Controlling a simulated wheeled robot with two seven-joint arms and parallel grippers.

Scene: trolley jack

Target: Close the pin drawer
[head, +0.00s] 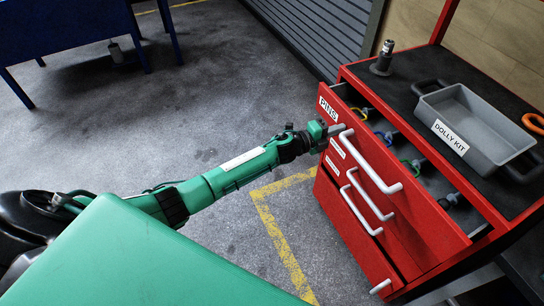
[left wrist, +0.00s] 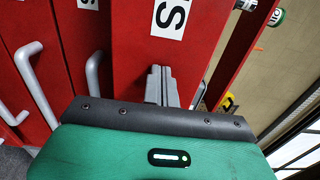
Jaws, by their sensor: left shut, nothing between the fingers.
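The pin drawer (head: 408,193) is the top drawer of the red cabinet, with a white "PINS" label (head: 327,108) at the left of its front. It stands pulled out, and several pins with coloured rings show inside it. Its white bar handle (head: 370,163) runs along the front. My left gripper (head: 336,130) is shut and empty at the left end of the drawer front, just below the label and beside the handle's end. In the left wrist view its fingertips (left wrist: 161,84) point at the red front (left wrist: 135,50); I cannot tell whether they touch. My right gripper is out of view.
A grey "DOLLY KIT" tray (head: 470,115) and a dark fitting (head: 382,60) sit on the cabinet's black top. Lower drawers with handles (head: 358,208) are below the pin drawer. A blue table (head: 70,35) stands far left.

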